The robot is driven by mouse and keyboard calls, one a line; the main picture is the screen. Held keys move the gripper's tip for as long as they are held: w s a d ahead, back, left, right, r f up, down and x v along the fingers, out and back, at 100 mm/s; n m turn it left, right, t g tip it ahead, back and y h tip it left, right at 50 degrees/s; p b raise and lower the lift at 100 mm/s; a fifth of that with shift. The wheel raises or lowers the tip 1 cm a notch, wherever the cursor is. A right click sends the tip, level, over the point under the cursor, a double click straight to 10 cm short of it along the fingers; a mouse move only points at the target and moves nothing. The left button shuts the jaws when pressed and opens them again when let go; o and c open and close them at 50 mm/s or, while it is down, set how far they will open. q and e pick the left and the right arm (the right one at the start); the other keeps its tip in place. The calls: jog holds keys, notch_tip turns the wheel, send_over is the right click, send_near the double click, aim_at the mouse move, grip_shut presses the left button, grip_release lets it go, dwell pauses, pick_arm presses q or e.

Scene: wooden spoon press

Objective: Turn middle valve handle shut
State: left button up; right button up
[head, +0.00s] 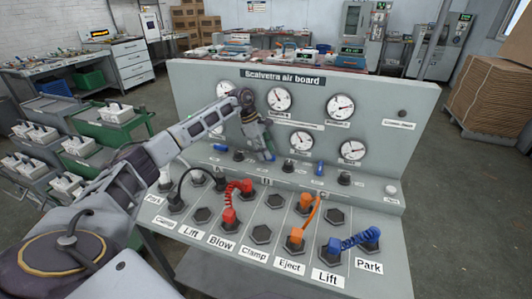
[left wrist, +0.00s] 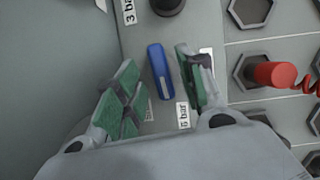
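The air board (head: 386,88) has a row of blue valve handles along its ledge. The left handle (head: 220,147) and the right handle (head: 319,168) show in the head view. My left gripper (head: 268,150) is over the ledge between them, largely hiding the middle handle there. In the left wrist view a blue handle (left wrist: 160,72) lies between the two green-padded fingers of the left gripper (left wrist: 156,58). The fingers are open, with gaps on both sides; the right finger is closer. Labels beside the handle read 3 bar and 6 bar. My right gripper is not in view.
Round gauges (head: 340,107) line the upright panel behind the ledge. Dark knobs (head: 288,166) stand between the handles. In front, hexagonal sockets hold a red coiled hose (head: 240,188), an orange hose (head: 313,212) and a blue coiled hose (head: 352,241). A black hose loops beside my left arm.

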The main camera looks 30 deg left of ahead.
pick_arm(q)
jog(key=v, duration=1.1)
jog(key=shift+o, duration=0.3)
